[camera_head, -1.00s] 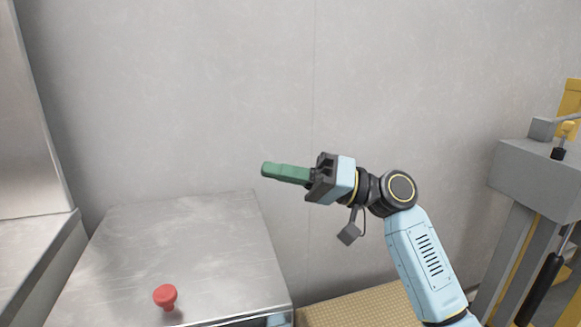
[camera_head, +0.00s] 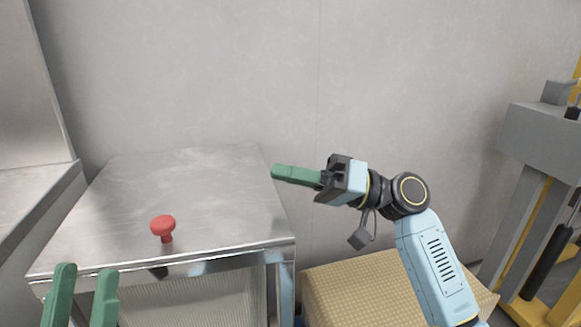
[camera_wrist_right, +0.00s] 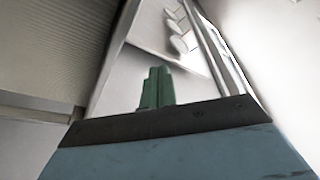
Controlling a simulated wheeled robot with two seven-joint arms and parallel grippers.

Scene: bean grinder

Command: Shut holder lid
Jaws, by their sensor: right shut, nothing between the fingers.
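No holder or lid can be made out for certain in either view. A red mushroom-shaped knob (camera_head: 163,227) stands near the front edge of a metal table (camera_head: 200,180). My left gripper (camera_head: 84,270) shows at the lower left, in front of the table's front edge, with its two green fingers apart and nothing seen between them. My right gripper (camera_head: 275,172) is held in the air right of the table, shut and empty, pointing left. Its closed green fingers also show in the right wrist view (camera_wrist_right: 157,85).
A plain grey wall (camera_head: 230,80) stands behind. A tan perforated box (camera_head: 370,290) is on the right below my right arm. A grey and yellow machine (camera_head: 540,145) stands at the far right. A metal unit (camera_head: 35,190) is at the left. The tabletop is mostly clear.

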